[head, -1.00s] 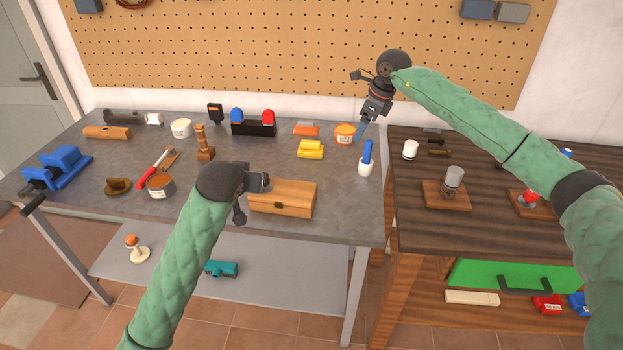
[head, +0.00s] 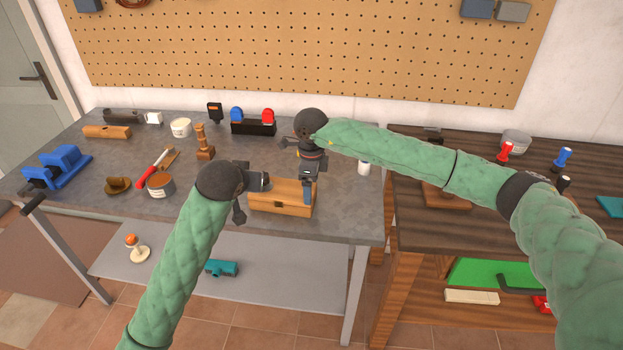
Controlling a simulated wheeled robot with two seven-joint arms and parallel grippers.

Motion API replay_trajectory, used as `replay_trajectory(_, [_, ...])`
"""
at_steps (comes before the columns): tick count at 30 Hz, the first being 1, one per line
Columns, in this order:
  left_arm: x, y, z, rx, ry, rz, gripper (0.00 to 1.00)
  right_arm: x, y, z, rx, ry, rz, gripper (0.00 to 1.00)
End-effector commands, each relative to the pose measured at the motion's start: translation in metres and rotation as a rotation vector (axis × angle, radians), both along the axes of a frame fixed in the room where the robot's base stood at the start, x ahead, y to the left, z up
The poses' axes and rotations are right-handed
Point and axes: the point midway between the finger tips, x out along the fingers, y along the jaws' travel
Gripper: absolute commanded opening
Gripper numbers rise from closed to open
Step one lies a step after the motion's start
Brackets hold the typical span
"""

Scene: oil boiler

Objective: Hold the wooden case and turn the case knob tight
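The wooden case (head: 280,207) sits closed near the front edge of the grey workbench, with a small dark clasp on its front face. My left gripper (head: 264,182) is at the case's left end, close to or touching it. Its fingers do not show clearly enough to tell their opening or grip. My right gripper (head: 307,192) points down at the right part of the case, overlapping it in the picture. Its contact and finger opening cannot be told. No case knob can be made out; my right gripper covers part of the case's right side.
A red and blue item (head: 253,122) stands behind. A darker wooden bench (head: 420,235) stands to the right.

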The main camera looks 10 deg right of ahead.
Motion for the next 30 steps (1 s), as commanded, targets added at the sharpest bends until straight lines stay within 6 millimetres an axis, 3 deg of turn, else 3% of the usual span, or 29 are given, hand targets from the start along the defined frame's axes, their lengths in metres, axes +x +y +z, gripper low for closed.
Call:
replay_trajectory(12, [0.0, 0.0, 0.0, 0.0, 0.0, 0.0, 0.36, 0.0, 0.0, -0.052, -0.001, 0.001, -0.001, 0.85])
replay_trajectory(21, [0.0, 0.0, 0.0, 0.0, 0.0, 0.0, 0.36, 0.0, 0.0, -0.055, 0.0, 0.0, 0.0, 0.85])
replay_trajectory(30, [0.0, 0.0, 0.0, 0.0, 0.0, 0.0, 0.36, 0.0, 0.0, -0.055, 0.0, 0.0, -0.001, 0.28])
